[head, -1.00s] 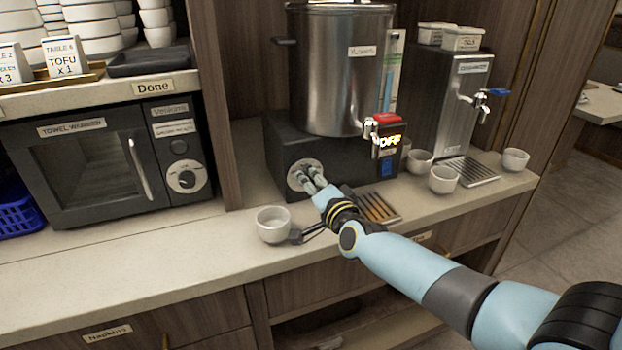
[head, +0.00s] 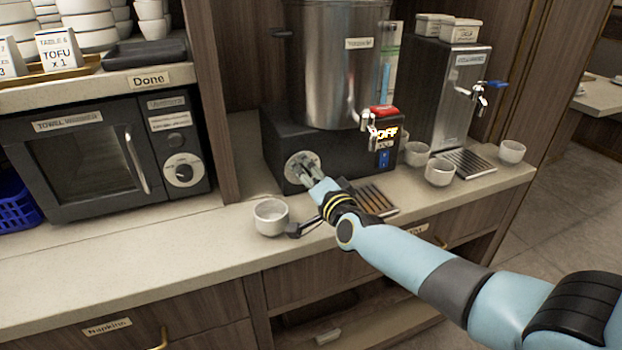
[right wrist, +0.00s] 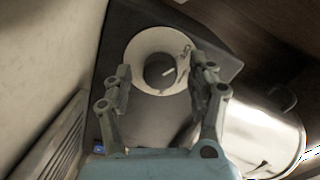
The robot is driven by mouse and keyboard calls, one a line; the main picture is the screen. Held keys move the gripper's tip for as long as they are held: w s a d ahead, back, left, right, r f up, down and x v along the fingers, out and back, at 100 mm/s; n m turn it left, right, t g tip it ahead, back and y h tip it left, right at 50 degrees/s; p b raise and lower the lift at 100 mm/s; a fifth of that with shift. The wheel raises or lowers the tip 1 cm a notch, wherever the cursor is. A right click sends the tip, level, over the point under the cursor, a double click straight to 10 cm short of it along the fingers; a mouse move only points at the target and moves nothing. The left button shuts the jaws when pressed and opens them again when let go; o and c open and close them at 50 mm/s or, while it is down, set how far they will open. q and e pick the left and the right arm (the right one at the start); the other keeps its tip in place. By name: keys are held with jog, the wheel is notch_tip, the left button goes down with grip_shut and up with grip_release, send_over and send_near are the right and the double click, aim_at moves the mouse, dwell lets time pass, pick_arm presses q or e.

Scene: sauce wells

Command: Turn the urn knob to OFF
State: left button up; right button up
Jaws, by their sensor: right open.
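The urn (head: 335,70) is a steel cylinder on a black base (head: 345,150). Its knob sits on a round pale dial (head: 292,166) at the left of the base's front. In the right wrist view the dark round knob (right wrist: 160,70) with a white pointer mark shows in the middle of the pale dial. My right gripper (head: 308,172) is at the dial. In the right wrist view its two fingers (right wrist: 161,80) are spread, one to each side of the knob, with clear space visible between. My left gripper is not in view.
A white cup (head: 271,217) stands on the counter just left of my right gripper. A drip tray (head: 378,198) lies in front of the urn. Several cups and a second steel dispenser (head: 440,95) stand to the right. A towel warmer (head: 75,160) stands at the left.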

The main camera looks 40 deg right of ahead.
jog(key=v, duration=1.2)
